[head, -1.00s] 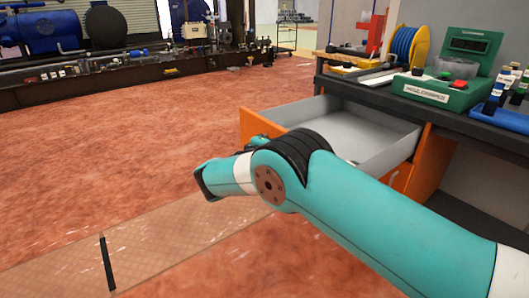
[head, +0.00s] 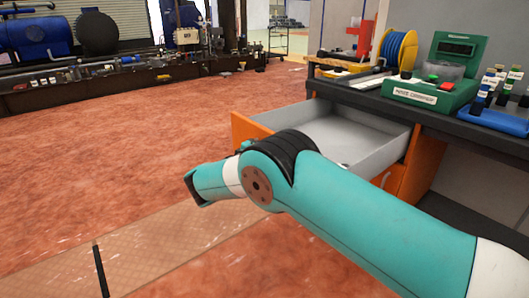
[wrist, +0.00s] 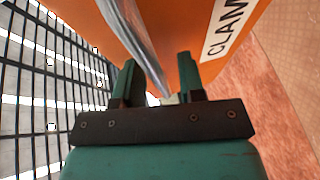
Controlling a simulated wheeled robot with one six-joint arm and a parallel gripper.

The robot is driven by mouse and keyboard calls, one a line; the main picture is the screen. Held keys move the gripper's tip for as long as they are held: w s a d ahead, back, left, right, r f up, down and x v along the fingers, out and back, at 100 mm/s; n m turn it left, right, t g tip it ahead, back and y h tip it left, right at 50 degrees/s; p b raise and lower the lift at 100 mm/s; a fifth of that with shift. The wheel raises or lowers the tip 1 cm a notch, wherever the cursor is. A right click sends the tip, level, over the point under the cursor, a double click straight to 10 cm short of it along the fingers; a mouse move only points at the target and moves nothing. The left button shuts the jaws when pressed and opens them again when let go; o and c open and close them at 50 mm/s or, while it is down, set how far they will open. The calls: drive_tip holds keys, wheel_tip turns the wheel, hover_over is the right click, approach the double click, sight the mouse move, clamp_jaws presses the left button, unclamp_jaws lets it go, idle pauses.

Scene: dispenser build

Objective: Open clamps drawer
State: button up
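The clamps drawer (head: 345,137) stands pulled well out of the orange cabinet in the head view. Its grey inside shows, and my arm covers much of its orange front. In the wrist view, the orange drawer front (wrist: 262,16) carries a white label with the letters "CLAM" visible. A grey metal handle (wrist: 138,42) runs along this front. My gripper (wrist: 157,60) is at the handle, with one finger on each side of it. The fingers stand apart, with a gap showing between the handle and the right finger. In the head view the fingertips are hidden behind my arm.
A dark worktop (head: 365,97) above the drawer holds a green device (head: 440,78), a yellow and blue reel (head: 398,50) and a blue rack of bottles (head: 500,117). A second orange drawer (head: 392,180) sits below. The red floor to the left is clear.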

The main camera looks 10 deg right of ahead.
drive_tip(key=p+v, duration=1.2)
drive_tip(key=v, duration=0.5)
drive_tip(key=shift+s, duration=0.15)
